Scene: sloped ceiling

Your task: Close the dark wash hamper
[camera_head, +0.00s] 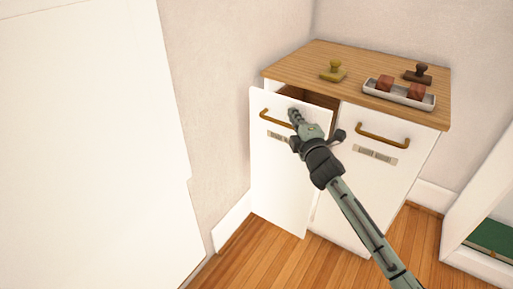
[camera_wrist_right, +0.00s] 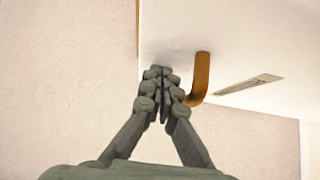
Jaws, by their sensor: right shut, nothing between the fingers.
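A white cabinet with a wood top has two white fronts. The left front (camera_head: 275,175) stands out from the body at its top, and a brown inside (camera_head: 318,99) shows behind it. It has a brass handle (camera_head: 277,118), also seen in the right wrist view (camera_wrist_right: 202,75), and a small label plate (camera_head: 276,135), too small to read. The right front (camera_head: 366,180) sits flush. My right gripper (camera_head: 293,114) is shut and empty, its tips at the left front beside the handle; in the right wrist view the fingertips (camera_wrist_right: 161,73) look close to the panel. Contact is unclear. My left gripper is out of view.
On the wood top (camera_head: 310,58) are a yellowish stamp-like object (camera_head: 333,73), a dark one (camera_head: 417,74) and a white tray (camera_head: 372,89) with two reddish blocks. A wall is close on the left. A white-framed opening (camera_head: 480,225) is at right. Wood floor (camera_head: 270,258) lies in front.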

